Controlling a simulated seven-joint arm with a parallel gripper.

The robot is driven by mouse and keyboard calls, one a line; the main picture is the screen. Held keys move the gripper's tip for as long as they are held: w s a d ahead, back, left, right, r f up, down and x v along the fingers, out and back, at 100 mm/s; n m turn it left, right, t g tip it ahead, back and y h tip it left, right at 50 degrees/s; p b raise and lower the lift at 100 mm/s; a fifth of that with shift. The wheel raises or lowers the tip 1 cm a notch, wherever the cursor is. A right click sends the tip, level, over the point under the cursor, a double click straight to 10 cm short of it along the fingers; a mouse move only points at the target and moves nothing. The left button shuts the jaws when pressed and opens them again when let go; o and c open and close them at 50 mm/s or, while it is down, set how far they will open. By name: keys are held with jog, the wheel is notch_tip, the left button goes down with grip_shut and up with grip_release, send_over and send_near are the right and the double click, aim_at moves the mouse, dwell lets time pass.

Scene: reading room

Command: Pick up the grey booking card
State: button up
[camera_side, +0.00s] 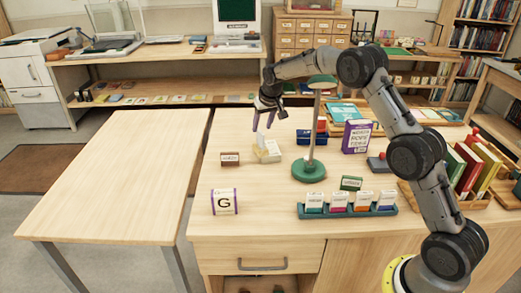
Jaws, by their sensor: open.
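A pale greyish card (260,139) stands upright at a cream block (269,153) on the desk, left of the green lamp. It looks like the grey booking card, but it is too small to read. My gripper (263,126), with purple fingers, points down just above the card and is open. I cannot tell whether the card's top edge is between the fingertips. A teal rack (347,213) at the desk's front holds several white cards with coloured bands.
A green lamp (309,172) stands close right of the block, its pole beside my arm. The left table (120,170) is bare.

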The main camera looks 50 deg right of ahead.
aim_at(261, 132)
jog(key=shift+x, duration=2.6)
jog(key=shift+s, duration=0.15)
grip_shut()
